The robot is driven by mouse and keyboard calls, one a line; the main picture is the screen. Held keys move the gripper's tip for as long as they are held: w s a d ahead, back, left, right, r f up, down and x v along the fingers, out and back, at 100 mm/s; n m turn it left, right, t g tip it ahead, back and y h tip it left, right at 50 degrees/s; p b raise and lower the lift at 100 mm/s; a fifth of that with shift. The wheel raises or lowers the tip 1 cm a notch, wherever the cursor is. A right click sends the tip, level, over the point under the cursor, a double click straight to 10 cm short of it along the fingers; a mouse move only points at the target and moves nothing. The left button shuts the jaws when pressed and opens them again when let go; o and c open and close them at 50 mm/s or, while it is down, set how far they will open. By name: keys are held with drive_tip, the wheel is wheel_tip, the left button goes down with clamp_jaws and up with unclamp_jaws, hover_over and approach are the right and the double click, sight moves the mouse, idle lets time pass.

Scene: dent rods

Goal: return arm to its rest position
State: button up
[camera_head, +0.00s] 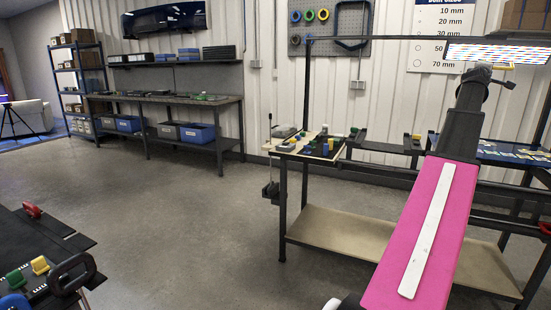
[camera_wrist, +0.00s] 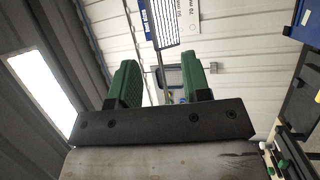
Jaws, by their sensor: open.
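My gripper (camera_wrist: 162,70) shows in the wrist view as two green fingers on a dark plate. The fingers stand well apart with nothing between them. Past them are the white ribbed wall and a bright light panel. In the head view my pink arm rises at the right, over the near edge of the right workbench (camera_head: 345,235). Its dark wrist end is raised in front of a lit striped panel (camera_head: 525,54). The fingers cannot be made out clearly in that view.
The bench top holds a wooden board (camera_head: 290,148) with coloured pieces. A dark surface (camera_head: 30,245) with green, yellow and blue pieces is at lower left. A long back bench (camera_head: 170,98) has blue bins (camera_head: 198,133) below. Open grey floor (camera_head: 190,220) lies between.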

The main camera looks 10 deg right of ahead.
drive_tip(key=w+a+f+m+y, duration=0.1)
drive_tip(key=w+a+f+y, duration=0.1)
drive_tip(key=w+a+f, duration=0.35)
drive_tip(key=w+a+f+y, duration=0.2)
drive_tip(key=a+f, duration=0.4)
drive_tip(key=f, duration=0.5)
drive_tip(key=w+a+f+m+y, duration=0.1)
drive_tip(key=w+a+f+y, duration=0.1)
drive_tip(key=w+a+f, duration=0.5)
drive_tip(key=s+a+f+m+g+y, duration=0.1)
drive_tip(key=a+f+g+y, duration=0.25)
drive_tip(key=a+f, duration=1.6)
drive_tip(key=s+a+f+m+g+y, duration=0.15)
drive_tip(key=s+a+f, duration=0.25)
drive_tip(key=a+f, duration=0.55)
drive_tip(key=s+a+f+g+y, duration=0.1)
drive_tip(key=s+a+f+y, duration=0.2)
drive_tip(key=a+f, duration=0.6)
drive_tip(key=s+a+f+g+y, duration=0.1)
drive_tip(key=s+a+f+g, duration=0.1)
drive_tip(key=s+a+f, duration=0.3)
drive_tip(key=s+a+f+m+g+y, duration=0.1)
drive_tip(key=s+a+f, duration=0.4)
drive_tip(key=s+a, duration=0.5)
drive_tip(key=a+g, duration=0.1)
drive_tip(key=a, duration=0.3)
drive_tip(key=shift+s+g+y, duration=0.2)
drive_tip(key=shift+g+y, duration=0.1)
drive_tip(key=shift+g, duration=0.1)
